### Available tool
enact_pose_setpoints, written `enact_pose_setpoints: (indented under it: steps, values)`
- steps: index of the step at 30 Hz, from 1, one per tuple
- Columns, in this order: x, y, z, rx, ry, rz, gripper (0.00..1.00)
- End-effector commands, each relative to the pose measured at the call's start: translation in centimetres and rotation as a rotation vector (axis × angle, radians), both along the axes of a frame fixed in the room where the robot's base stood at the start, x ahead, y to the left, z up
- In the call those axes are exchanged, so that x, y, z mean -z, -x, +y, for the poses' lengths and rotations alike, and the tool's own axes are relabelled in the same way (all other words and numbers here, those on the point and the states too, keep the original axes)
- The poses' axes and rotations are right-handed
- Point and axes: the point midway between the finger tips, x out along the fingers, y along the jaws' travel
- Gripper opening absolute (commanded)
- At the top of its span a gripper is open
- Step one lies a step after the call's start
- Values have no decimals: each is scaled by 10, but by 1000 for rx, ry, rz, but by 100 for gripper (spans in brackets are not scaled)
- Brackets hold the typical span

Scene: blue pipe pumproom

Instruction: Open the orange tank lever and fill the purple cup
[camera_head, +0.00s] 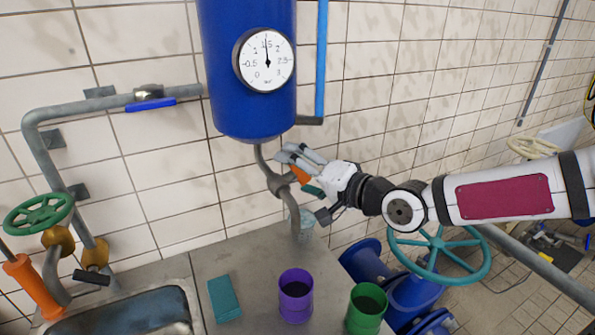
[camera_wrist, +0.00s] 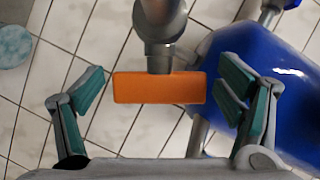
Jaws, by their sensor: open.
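The orange lever (camera_wrist: 160,88) sits on the grey pipe (camera_head: 274,182) below the blue tank (camera_head: 249,70). In the head view my gripper (camera_head: 300,168) is at this lever and hides most of it. In the wrist view my gripper (camera_wrist: 163,86) is open, with one green-padded finger on each side of the lever and gaps between pads and lever. The purple cup (camera_head: 296,306) stands upright on the grey counter, in front of the pipe's outlet and not under it. Its inside looks dark.
A green cup (camera_head: 365,316) and a teal block (camera_head: 223,298) flank the purple cup. A sink (camera_head: 140,315) is at left. A teal handwheel (camera_head: 438,255) is below my arm.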

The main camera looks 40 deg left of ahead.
Motion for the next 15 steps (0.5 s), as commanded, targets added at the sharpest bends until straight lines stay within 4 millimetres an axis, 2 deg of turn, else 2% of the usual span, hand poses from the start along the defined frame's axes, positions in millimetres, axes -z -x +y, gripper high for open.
enact_pose_setpoints:
  steps: [8,15]
  values:
    - [1,-1,1,1,1,0,87]
    - [0,-1,1,0,1,0,38]
